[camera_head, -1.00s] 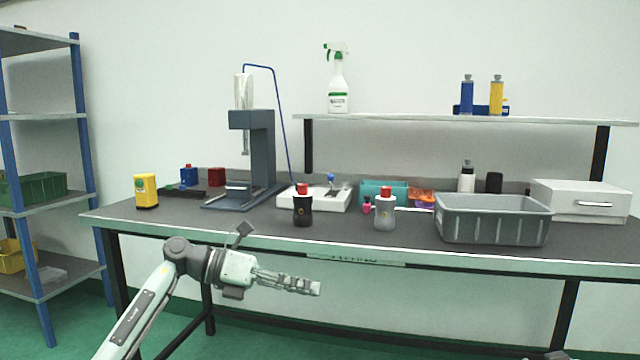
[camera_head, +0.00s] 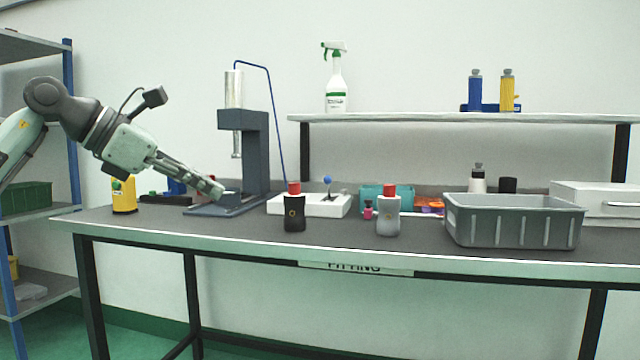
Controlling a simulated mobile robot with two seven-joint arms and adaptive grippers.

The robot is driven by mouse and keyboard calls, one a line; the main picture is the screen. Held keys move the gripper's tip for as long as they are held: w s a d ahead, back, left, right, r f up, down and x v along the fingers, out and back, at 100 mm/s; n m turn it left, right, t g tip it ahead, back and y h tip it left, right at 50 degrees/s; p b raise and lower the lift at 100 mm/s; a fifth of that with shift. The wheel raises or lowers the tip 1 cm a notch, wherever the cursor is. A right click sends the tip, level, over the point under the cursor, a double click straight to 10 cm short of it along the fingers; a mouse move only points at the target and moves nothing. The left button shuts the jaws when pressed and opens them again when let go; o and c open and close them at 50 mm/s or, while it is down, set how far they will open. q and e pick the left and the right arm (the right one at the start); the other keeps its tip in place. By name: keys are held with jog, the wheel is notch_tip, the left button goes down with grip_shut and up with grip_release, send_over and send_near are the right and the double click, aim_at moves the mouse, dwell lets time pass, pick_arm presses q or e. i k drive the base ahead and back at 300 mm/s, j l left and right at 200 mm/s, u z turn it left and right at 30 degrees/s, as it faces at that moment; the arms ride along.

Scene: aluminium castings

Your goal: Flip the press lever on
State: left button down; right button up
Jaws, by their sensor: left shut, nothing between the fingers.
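The press (camera_head: 258,155) is a blue-grey frame with a silver cylinder on top, standing on the left part of the bench. A white control box (camera_head: 300,205) sits just right of it, with a lever carrying a blue ball knob (camera_head: 328,180) on top. A blue hose runs from the cylinder down behind the box. My left gripper (camera_head: 218,190) is shut and empty. In the picture its tips overlap the press base, left of the control box and apart from the lever. Whether the tips touch the press cannot be told. My right gripper is out of view.
A black bottle (camera_head: 294,212) and a grey bottle (camera_head: 388,216), both red-capped, stand near the bench's front edge. A yellow container (camera_head: 124,196) stands at the left end, below my left arm. A grey crate (camera_head: 515,222) is at right. A shelf (camera_head: 430,117) spans the back.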

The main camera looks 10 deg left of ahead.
aim_at(327, 179)
jog(key=i, duration=1.2)
